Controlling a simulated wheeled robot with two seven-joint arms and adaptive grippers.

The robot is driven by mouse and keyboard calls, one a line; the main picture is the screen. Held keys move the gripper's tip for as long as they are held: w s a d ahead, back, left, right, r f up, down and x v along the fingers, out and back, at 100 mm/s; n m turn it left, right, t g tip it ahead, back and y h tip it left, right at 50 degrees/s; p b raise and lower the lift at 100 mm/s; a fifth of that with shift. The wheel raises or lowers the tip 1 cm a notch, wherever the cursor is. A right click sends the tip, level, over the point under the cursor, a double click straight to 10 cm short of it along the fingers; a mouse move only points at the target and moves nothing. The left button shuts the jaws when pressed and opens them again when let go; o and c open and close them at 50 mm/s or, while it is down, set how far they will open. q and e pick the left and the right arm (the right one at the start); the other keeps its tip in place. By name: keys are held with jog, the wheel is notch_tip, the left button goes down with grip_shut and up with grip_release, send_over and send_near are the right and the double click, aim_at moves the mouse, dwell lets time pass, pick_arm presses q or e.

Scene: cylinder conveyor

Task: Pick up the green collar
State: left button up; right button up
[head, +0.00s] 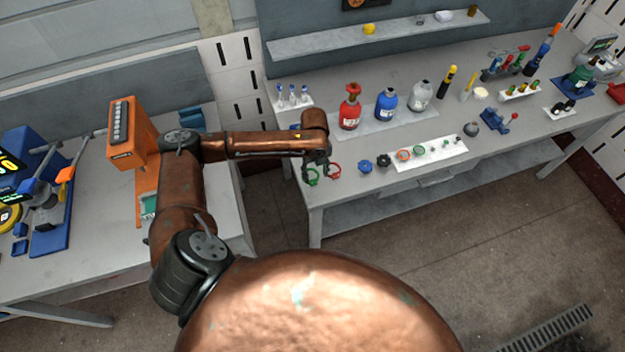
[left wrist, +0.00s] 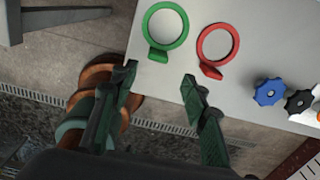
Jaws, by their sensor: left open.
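The green collar (head: 313,182) is a flat green ring with a small tab. It lies at the near left corner of the grey workbench. It also shows in the left wrist view (left wrist: 185,25), at the top centre, with its tab toward the gripper. A similar red collar (left wrist: 233,36) lies just right of it and also shows in the head view (head: 335,168). My left gripper (left wrist: 158,80) is open and empty, its fingers apart and pointing toward the green collar. In the head view my left gripper (head: 316,165) is above the bench corner, close to the collar. My right gripper is not in view.
A blue knob (head: 365,166) and a black knob (head: 383,160) lie right of the collars. A white strip (head: 430,152) with small rings follows. Red, blue and grey bottles (head: 387,105) stand behind. The bench edge drops to the floor beside the collars.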

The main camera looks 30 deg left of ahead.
pick_arm(q)
jog(key=shift+w+a+f+m, duration=0.15)
jog(key=shift+w+a, duration=0.05)
jog(key=shift+a, duration=0.3)
jog(key=shift+w+a+f+m, duration=0.1)
jog(key=shift+w+a+m, duration=0.05)
jog(key=shift+a, duration=0.35)
jog(key=f, duration=0.1)
jog(key=f+p, duration=0.1)
jog(key=f, duration=0.3)
jog(key=shift+s+d, duration=0.1)
jog(key=shift+d, duration=0.2)
jog(key=shift+f, duration=0.4)
jog(key=c, duration=0.8)
jog(key=shift+c, duration=1.2)
